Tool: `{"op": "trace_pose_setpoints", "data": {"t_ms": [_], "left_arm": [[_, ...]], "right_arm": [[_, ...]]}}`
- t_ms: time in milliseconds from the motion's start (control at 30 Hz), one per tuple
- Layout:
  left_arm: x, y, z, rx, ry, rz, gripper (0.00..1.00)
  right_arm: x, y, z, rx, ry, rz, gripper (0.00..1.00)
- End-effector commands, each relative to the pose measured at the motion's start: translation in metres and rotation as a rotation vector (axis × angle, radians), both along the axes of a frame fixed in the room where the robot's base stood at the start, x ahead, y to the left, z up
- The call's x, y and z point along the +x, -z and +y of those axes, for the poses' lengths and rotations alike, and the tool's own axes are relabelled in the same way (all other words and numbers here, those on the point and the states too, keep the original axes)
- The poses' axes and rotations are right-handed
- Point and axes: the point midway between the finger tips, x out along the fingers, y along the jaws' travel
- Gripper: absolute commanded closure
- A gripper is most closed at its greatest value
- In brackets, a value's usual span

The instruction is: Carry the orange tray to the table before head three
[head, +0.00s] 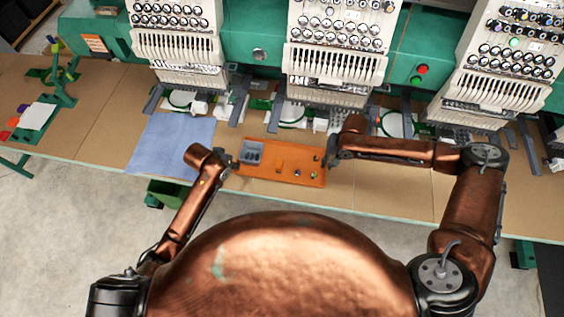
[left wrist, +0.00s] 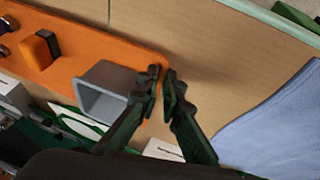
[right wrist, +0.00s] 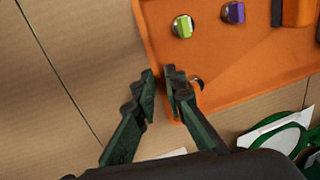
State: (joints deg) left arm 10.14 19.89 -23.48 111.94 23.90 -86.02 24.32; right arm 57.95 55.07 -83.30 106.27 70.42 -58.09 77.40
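The orange tray (head: 279,176) sits level over the table in front of the middle machine head. It carries a grey bin (head: 251,152), an orange block (head: 279,165) and several small knob-like pieces. My left gripper (head: 232,163) is at its left end; in the left wrist view the fingers (left wrist: 163,72) straddle the tray's rim (left wrist: 140,52) beside the bin, with a narrow gap. My right gripper (head: 332,158) is at its right end; in the right wrist view the fingers (right wrist: 159,72) straddle the opposite rim (right wrist: 150,30). Whether the tray touches the table is unclear.
A blue cloth (head: 170,145) lies on the table left of the tray. Embroidery machine heads (head: 335,60) stand along the back, with hoops and white pieces below them. The brown tabletop (head: 385,185) is clear right of the tray and along the front.

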Motion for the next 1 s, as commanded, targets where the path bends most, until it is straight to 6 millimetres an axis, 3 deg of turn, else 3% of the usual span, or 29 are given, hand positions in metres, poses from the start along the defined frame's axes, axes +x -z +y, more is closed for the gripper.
{"op": "trace_pose_setpoints", "data": {"t_ms": [400,567,1000], "left_arm": [[0.0030,0.0079,-0.0026,0.000,0.001,-0.001,0.94],[0.0029,0.0077,-0.0025,0.000,0.001,-0.001,1.00],[0.0030,0.0075,-0.0022,0.000,0.001,-0.001,1.00]], "right_arm": [[-0.0001,0.0089,0.0016,0.000,-0.001,0.000,0.89],[-0.0002,0.0088,0.0017,0.000,-0.001,0.000,0.99],[-0.0001,0.0086,0.0014,0.000,-0.001,0.000,1.00]]}}
